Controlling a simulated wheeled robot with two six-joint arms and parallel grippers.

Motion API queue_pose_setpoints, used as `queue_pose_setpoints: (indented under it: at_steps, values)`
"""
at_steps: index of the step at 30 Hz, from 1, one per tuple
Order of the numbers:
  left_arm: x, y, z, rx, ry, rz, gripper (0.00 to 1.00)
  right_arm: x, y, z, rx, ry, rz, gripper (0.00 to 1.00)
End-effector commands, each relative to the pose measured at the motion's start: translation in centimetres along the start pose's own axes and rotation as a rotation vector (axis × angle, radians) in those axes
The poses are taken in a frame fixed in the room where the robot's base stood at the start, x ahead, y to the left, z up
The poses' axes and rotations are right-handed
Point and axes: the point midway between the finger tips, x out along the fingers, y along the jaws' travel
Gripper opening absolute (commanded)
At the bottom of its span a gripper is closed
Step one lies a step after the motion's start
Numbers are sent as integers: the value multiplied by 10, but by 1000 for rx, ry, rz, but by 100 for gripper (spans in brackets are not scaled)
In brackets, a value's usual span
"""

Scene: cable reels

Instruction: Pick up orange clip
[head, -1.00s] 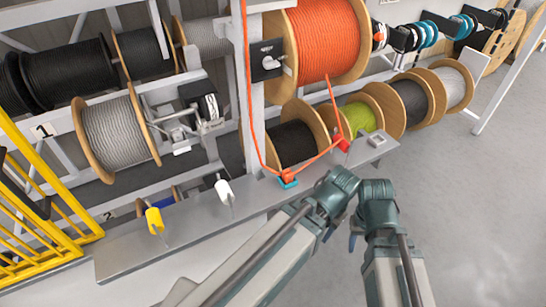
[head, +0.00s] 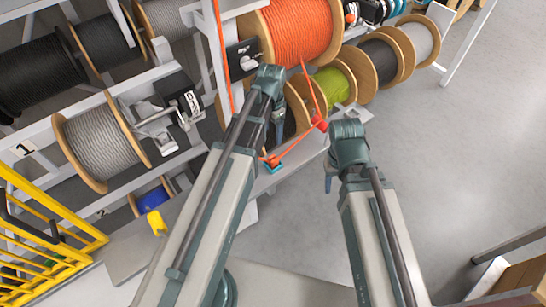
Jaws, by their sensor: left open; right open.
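The orange clip (head: 271,160) sits on a small blue base (head: 275,168) on the grey shelf ledge, with the orange rope running to it. My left gripper (head: 278,135) points down above and just behind the clip, apart from it; its fingers are small and partly hidden by my arm. My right gripper (head: 328,184) hangs to the right of the ledge, clear of the clip. Both are open and I see nothing in them. A red clip (head: 320,123) is on the orange rope between the two grippers.
The orange reel (head: 300,30) stands on the rack behind, with a green reel (head: 328,86) lower down. A yellow clip (head: 156,222) stands on the ledge at left, near the yellow railing (head: 50,230). Open grey floor (head: 440,150) lies at the right.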

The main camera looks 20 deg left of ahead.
Motion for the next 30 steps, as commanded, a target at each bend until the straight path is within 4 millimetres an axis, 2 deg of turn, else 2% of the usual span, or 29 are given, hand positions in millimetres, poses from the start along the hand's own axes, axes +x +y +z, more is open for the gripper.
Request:
queue_pose_setpoints:
  at_steps: [8,24,30]
  values:
    - [16,1,0,-1,0,0,75,16,-2,-1,0,0,0,50]
    - [86,2,0,-2,0,0,75,86,-8,-5,1,0,0,50]
    - [88,2,0,-2,0,0,75,87,-8,-5,1,0,0,50]
